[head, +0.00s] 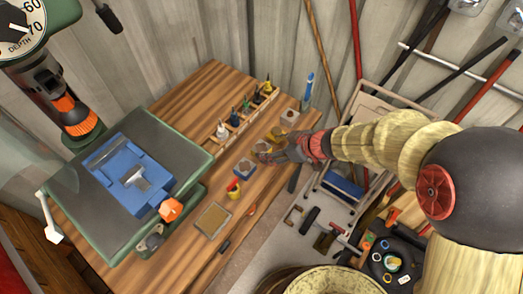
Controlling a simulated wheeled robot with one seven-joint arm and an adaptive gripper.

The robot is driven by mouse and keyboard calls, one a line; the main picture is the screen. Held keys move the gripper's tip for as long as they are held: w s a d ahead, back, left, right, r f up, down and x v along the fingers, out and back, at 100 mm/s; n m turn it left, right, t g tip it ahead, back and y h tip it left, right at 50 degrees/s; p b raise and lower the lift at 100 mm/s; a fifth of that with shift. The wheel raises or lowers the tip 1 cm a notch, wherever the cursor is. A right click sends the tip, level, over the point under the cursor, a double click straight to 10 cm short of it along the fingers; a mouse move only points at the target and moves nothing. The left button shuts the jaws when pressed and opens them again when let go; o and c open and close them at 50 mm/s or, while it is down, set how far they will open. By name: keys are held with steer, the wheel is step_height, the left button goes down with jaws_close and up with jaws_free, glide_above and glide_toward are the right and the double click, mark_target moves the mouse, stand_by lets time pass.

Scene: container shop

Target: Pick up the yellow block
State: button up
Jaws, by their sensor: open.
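A small yellow block-like piece (291,141) is on the wooden workbench, right beside my gripper and partly hidden by it. My gripper (265,153) reaches in from the right, low over the bench, with its dark fingers pointing left. It is open. The view is too small to tell whether a finger touches the yellow piece. A yellow cup-like item with red on it (235,190) stands nearer on the bench, left of and below my gripper.
Small grey-topped boxes (244,168) stand near my gripper. A wooden rack of small tools (238,119) lies behind. A drill press table with a blue vise (128,178) fills the left. A flat tan pad (213,220) lies in front. A cluttered tool rack stands right of the bench.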

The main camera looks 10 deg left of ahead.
mark_target(261, 147)
steer(key=b+x, duration=0.1)
steer(key=x, duration=0.4)
steer(key=shift+w, duration=0.2)
steer(key=c, duration=0.3)
jaws_close()
stand_by(0.5)
steer(key=shift+a+r, duration=0.1)
stand_by(0.3)
